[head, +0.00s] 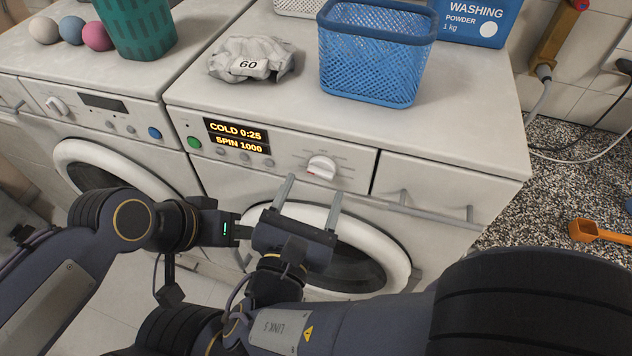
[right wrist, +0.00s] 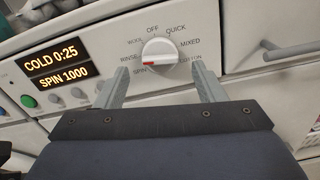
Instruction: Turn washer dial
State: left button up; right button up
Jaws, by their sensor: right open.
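The white washer dial (head: 322,167) is on the front panel of the right-hand washer (head: 440,170). In the right wrist view the dial (right wrist: 161,50) is ringed by labels, and its red mark sits at its lower left, near SPIN. The display (right wrist: 58,71) reads COLD 0:25 and SPIN 1000. My right gripper (head: 313,186) is open and empty just below the dial; in the wrist view its fingers (right wrist: 160,70) stand to either side of the dial's lower part, apart from it. My left gripper (head: 241,231) is beside the right one, its fingers partly hidden.
A blue basket (head: 372,60), a grey cloth (head: 232,62) marked 60 and a washing powder box (head: 478,20) stand on the washer top. A grey handle (head: 435,209) sticks out right of the dial. The round door (head: 395,248) lies below.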

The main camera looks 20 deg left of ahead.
jog(key=shift+s, duration=2.25)
